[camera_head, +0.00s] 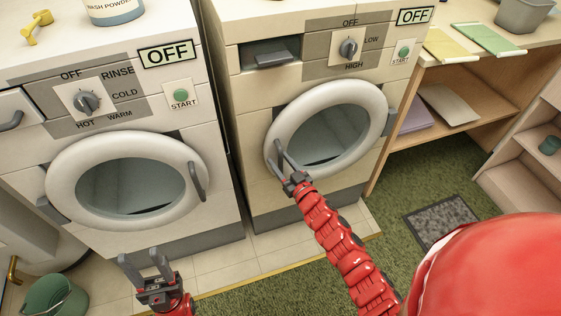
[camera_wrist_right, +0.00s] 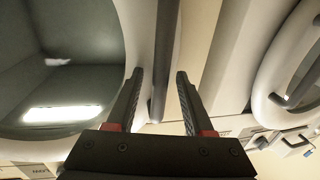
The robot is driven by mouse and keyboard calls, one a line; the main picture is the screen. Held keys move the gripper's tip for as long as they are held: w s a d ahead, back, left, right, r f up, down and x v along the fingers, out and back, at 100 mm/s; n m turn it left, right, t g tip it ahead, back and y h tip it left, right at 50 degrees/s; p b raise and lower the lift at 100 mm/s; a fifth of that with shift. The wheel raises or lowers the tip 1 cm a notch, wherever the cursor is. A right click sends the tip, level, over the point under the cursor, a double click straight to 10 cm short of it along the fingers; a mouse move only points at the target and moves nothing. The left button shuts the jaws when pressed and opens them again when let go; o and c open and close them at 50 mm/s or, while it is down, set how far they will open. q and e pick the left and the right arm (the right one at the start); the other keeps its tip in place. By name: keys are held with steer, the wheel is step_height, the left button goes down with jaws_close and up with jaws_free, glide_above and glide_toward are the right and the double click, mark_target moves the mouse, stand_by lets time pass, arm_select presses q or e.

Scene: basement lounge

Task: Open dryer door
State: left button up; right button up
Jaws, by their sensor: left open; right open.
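The dryer (camera_head: 245,125) is the right machine, with LOW and HIGH on its dial panel. Its round door (camera_head: 376,97) has a white ring, dark glass and a hinge on the right; it looks closed. My right gripper (camera_head: 284,160) is open at the door's left edge, by the grey door handle (camera_wrist_right: 165,40). In the right wrist view the handle runs between the spread fingers of my right gripper (camera_wrist_right: 160,85), not clamped. My left gripper (camera_head: 146,262) is open and empty, low in front of the left machine.
The washer (camera_head: 215,205) stands to the left, its round door (camera_head: 60,165) closed. A green bucket (camera_head: 55,300) is at the lower left. A wooden shelf unit (camera_head: 470,75) stands right of the dryer. Green carpet lies in front.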

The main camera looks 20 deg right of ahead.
steer(key=shift+c, duration=0.2)
jaws_close()
stand_by(1.2)
